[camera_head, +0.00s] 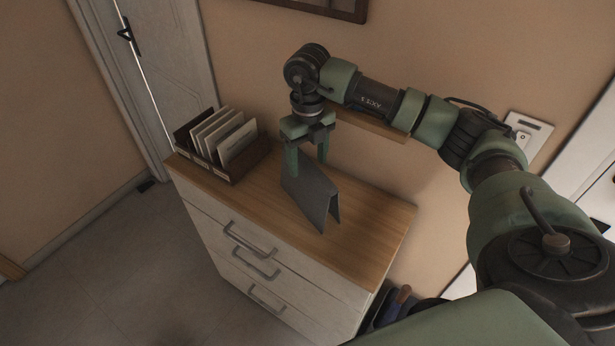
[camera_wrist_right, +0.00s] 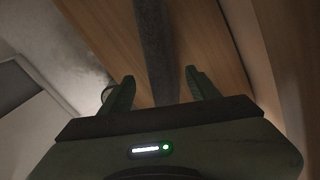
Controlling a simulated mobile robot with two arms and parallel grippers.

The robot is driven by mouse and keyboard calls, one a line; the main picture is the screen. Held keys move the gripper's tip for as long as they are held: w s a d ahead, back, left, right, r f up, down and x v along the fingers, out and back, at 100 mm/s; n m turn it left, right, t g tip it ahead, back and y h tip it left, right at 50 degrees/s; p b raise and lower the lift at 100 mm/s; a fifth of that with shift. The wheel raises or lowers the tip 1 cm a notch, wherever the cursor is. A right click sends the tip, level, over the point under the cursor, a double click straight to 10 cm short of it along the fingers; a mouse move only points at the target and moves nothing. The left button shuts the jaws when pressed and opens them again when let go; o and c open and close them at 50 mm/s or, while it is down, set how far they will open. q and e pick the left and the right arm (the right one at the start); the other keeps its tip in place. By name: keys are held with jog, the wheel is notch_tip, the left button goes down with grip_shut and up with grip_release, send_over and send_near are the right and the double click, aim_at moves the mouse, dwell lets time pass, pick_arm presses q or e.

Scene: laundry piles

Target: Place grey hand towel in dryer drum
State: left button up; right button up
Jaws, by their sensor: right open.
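A grey hand towel (camera_head: 312,196) stands like a folded tent on the wooden top of a dresser (camera_head: 375,225), its ridge upward. My right gripper (camera_head: 307,167) points down over the towel's ridge, open, with one finger on each side. In the right wrist view the towel (camera_wrist_right: 155,45) is a narrow grey strip running between the two open fingers (camera_wrist_right: 160,78); I cannot tell whether they touch it. My left gripper is not in view. No dryer drum is in view.
A dark wooden organiser (camera_head: 237,172) with upright cards stands at the dresser's left end. The dresser has white drawers with grey handles (camera_head: 250,243). The wall is close behind, with a switch plate (camera_head: 527,130). Floor (camera_head: 130,270) at the left is clear.

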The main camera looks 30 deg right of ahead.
aim_at(309, 184)
jog(key=f+p, duration=0.2)
jog(key=f, duration=0.1)
jog(key=shift+s+f, duration=0.2)
jog(key=shift+f, duration=0.8)
grip_shut()
jog(key=shift+w, duration=0.1)
jog(key=shift+r, duration=0.15)
